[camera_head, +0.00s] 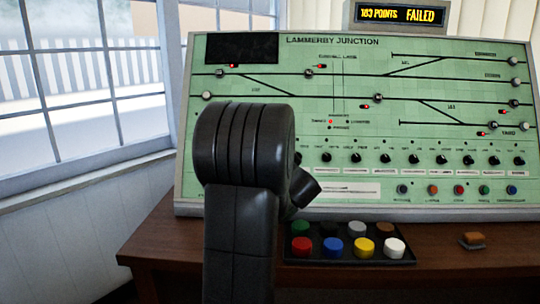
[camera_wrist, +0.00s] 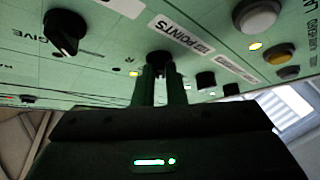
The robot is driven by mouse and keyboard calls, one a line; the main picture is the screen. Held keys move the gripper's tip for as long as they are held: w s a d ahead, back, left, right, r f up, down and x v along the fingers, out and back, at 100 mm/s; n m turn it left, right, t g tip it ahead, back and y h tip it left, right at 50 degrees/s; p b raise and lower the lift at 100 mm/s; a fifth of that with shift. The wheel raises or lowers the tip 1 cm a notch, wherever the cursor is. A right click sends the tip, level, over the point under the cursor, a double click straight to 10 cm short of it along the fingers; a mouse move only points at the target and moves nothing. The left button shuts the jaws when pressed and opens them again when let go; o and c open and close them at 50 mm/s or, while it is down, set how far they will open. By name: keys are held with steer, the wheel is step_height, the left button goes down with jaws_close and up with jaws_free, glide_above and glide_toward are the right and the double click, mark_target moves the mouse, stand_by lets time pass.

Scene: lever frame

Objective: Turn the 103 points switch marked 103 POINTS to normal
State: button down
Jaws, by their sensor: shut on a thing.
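The 103 points switch is a black rotary knob (camera_wrist: 158,57) on the green panel, in the upper middle of the wrist view, beside a white label (camera_wrist: 181,33) reading POINTS with a number that looks like 103. My gripper (camera_wrist: 160,70) has its two fingers on either side of the knob and is shut on it. The fingers cover much of the knob, so I cannot tell its pointer's direction. In the head view my dark arm covers the panel's lower left, and neither the fingers nor the held knob can be made out.
The Lammerby Junction panel (camera_head: 300,88) carries a row of black knobs, with small coloured buttons below. A display (camera_head: 402,15) above reads POINTS FAILED. A black tray (camera_head: 345,254) of coloured buttons sits on the desk (camera_head: 440,258). Another knob (camera_wrist: 64,32) is near my gripper.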

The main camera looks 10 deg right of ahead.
stand_by(0.5)
steer(key=c, duration=1.5)
jaws_free()
steer(key=s, duration=0.4)
steer(key=s+d+p, duration=0.1)
steer(key=s, duration=0.4)
steer(key=s+d+p, duration=0.1)
steer(key=s, duration=0.3)
steer(key=shift+s, duration=0.3)
steer(key=w, duration=0.4)
steer(key=w+a+b, duration=0.1)
steer(key=w, duration=0.4)
steer(key=w+a+b, duration=0.1)
steer(key=w, duration=0.3)
steer(key=shift+w, duration=0.35)
